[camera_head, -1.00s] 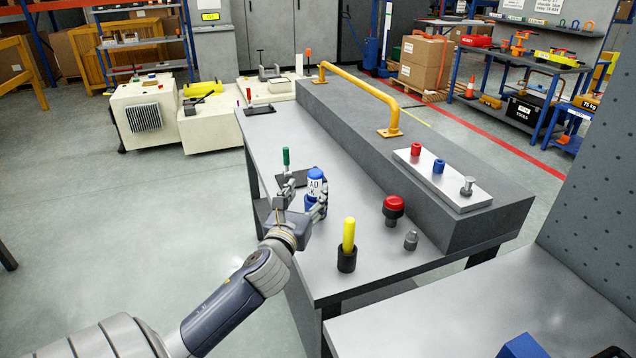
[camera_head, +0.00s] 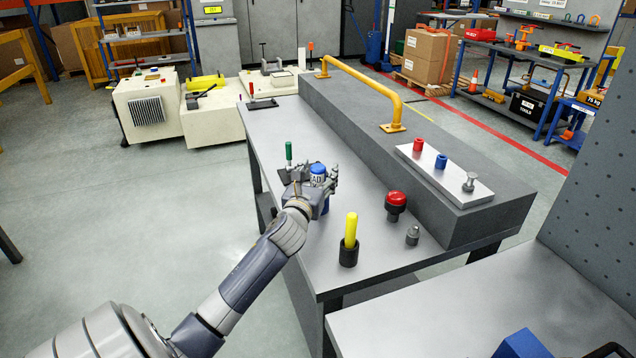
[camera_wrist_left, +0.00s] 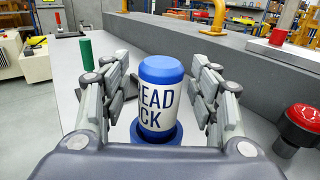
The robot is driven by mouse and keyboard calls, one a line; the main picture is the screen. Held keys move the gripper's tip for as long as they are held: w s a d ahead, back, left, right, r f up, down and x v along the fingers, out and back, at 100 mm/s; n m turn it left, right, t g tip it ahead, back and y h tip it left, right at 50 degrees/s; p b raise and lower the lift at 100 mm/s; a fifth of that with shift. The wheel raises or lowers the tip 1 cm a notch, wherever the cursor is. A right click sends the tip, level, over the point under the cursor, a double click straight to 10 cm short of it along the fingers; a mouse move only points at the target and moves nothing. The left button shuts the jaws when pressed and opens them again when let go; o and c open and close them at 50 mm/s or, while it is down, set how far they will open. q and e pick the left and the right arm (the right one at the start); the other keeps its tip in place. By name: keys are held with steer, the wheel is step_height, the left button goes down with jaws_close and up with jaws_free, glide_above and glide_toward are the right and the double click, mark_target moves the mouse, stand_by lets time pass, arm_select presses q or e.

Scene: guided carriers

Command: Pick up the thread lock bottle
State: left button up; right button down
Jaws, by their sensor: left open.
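The thread lock bottle (camera_wrist_left: 158,100) is blue with a white label reading "EAD" and "CK" in the left wrist view. It stands upright in a blue ring-like base on the grey bench. In the head view its blue cap (camera_head: 318,170) shows above my left gripper (camera_head: 314,184), which hides most of its body. In the left wrist view my left gripper (camera_wrist_left: 158,95) is open, with one finger on each side of the bottle and a visible gap on both sides. My right gripper is not in view.
A green-handled tool (camera_head: 289,152) stands close to the left of the gripper. A yellow handle in a black holder (camera_head: 349,240), a red mushroom button (camera_head: 396,204) and a small grey knob (camera_head: 413,235) stand nearer on the bench (camera_head: 345,285). A raised grey block (camera_head: 440,205) borders the right.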

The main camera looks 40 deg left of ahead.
arm_select(q)
steer(key=c, duration=1.2)
